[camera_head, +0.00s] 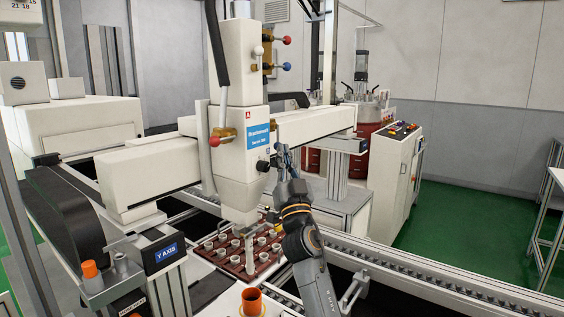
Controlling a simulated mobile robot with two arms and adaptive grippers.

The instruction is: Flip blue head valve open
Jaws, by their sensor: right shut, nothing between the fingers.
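The blue head valve (286,66) is a lever with a blue ball tip on the right side of the white dispensing head (238,95). Its lever points out to the right. A red-tipped valve (286,40) sits just above it. My right gripper (281,150) is shut and empty, pointing up beside the lower right of the dispensing head. It is well below the blue valve and apart from it. My left gripper is not in view.
A dark red tray (237,268) with several small white cups lies under the nozzle. A white gantry beam (310,122) passes behind my right gripper. A control cabinet (394,165) stands at right. Green floor at right is mostly clear.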

